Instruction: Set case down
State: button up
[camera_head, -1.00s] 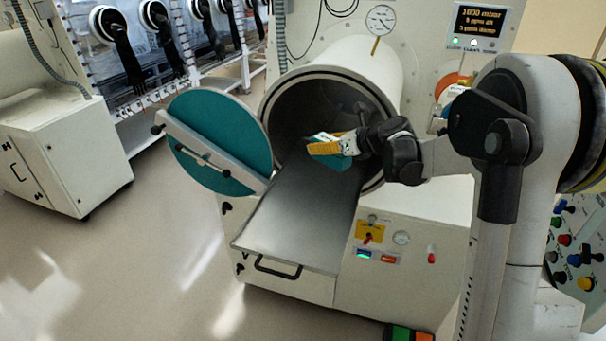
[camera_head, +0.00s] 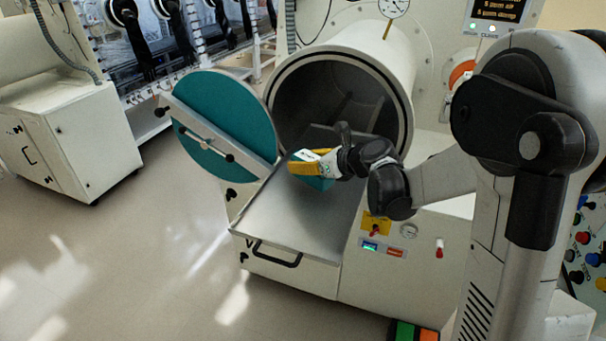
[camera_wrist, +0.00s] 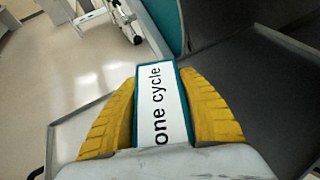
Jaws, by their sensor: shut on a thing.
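The case (camera_wrist: 160,110) is teal with a white label reading "one cycle". It sits between the yellow fingers of my gripper (camera_wrist: 160,95) in the wrist view. In the head view my gripper (camera_head: 312,162) is shut on the case (camera_head: 318,182), over the extended metal tray (camera_head: 290,222) in front of the open chamber. The case's underside is hard to see, so I cannot tell whether it touches the tray.
The round chamber (camera_head: 405,75) stands open behind the tray. Its teal door (camera_head: 225,115) is swung out to the left. A control panel (camera_head: 395,235) is below right. The tray's front part is bare, with a black handle (camera_head: 275,257).

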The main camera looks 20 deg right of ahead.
notch_tip(320, 180, down, 4)
jog(key=shift+r+b, duration=0.25)
jog(key=shift+b, duration=0.4)
jog(key=shift+r, duration=0.15)
